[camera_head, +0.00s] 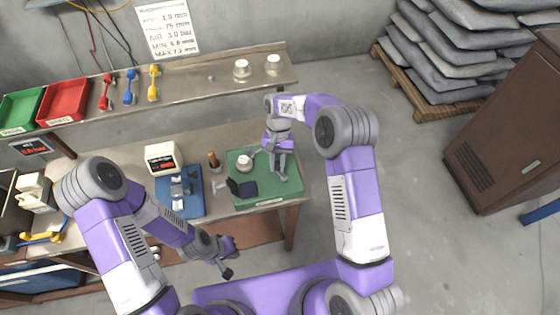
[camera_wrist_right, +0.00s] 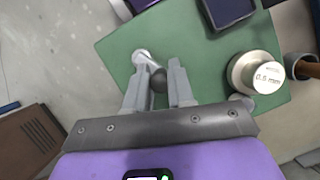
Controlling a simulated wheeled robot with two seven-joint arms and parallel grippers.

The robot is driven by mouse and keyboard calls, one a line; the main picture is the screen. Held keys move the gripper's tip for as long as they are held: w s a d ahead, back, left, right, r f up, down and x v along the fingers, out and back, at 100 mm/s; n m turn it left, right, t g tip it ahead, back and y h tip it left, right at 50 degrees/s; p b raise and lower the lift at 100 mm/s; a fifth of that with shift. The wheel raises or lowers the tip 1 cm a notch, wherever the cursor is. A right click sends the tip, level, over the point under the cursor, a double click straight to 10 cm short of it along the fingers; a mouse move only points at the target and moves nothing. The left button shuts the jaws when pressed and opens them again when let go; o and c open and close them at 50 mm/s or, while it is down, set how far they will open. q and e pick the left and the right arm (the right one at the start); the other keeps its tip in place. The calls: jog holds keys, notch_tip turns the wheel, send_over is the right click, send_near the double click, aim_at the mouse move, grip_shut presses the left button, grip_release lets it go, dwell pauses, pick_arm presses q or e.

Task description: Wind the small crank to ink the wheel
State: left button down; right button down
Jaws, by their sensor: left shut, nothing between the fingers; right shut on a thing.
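My right gripper (camera_head: 281,176) reaches down over the right part of the green mat (camera_head: 268,194). In the right wrist view its two fingers (camera_wrist_right: 159,68) are closed about a small grey piece with a dark rounded end (camera_wrist_right: 158,79). A pale metal cylinder (camera_wrist_right: 143,57) lies against it; I cannot tell for certain that this is the crank. A dark, open pad-like box (camera_head: 242,188) sits on the mat, left of the gripper. I cannot make out the wheel. My left gripper (camera_head: 228,270) is shut and empty, low in front of the bench.
A metal spool (camera_head: 244,163) stands on the mat; its 0.5 mm label shows in the right wrist view (camera_wrist_right: 262,75). A brown-handled tool (camera_head: 213,160), a blue mat with a metal device (camera_head: 182,188) and a white display box (camera_head: 163,157) stand to the left. A shelf (camera_head: 210,70) runs behind.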

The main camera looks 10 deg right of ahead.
jog(key=n+h, duration=0.1)
jog(key=n, duration=0.1)
jog(key=s+a+n+h, duration=0.1)
jog(key=n, duration=0.2)
jog(key=shift+s+a+n, duration=0.1)
jog(key=shift+a+n, duration=0.05)
jog(key=shift+n, duration=0.15)
jog(key=shift+s+a+n+t+h, duration=0.1)
jog(key=shift+s+n+h, duration=0.2)
jog(key=shift+n, duration=0.55)
jog(key=shift+s+a+n+t+h, duration=0.15)
jog(key=shift+n+h, duration=0.2)
jog(key=shift+n, duration=0.55)
jog(key=shift+s+d+n+t+h, duration=0.1)
jog(key=shift+s+n+h, duration=0.2)
jog(key=shift+n, duration=0.55)
jog(key=c, duration=1)
grip_release()
jog(key=shift+o, duration=0.2)
jog(key=shift+a, duration=0.1)
jog(key=v, duration=0.7)
jog(key=shift+r, duration=0.25)
jog(key=shift+w+a, duration=0.1)
